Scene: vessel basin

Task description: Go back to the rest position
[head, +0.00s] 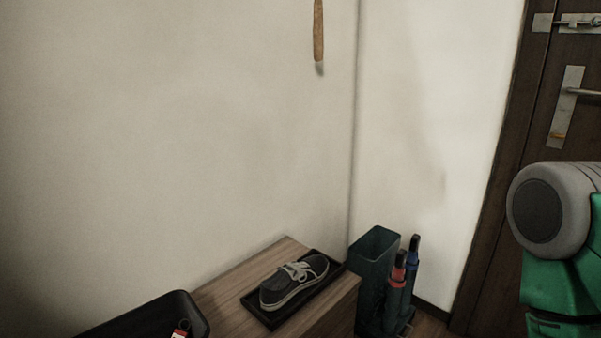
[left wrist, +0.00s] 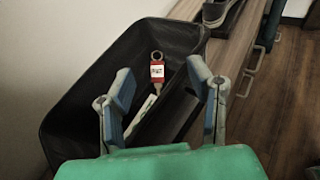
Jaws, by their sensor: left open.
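My left gripper (left wrist: 160,85) is open in the left wrist view, its two fingers apart over a black bin (left wrist: 75,108). Nothing is between the fingertips. Inside the bin lie a red and white tag with a ring (left wrist: 157,70) and a pale strip-like item, partly hidden behind the fingers. The bin's rim also shows at the lower left of the head view (head: 150,306), with the red tag at its right side (head: 181,330). Neither gripper shows in the head view.
A dark shoe (head: 294,283) sits on a black tray (head: 262,315) on a wooden cabinet (head: 230,288).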

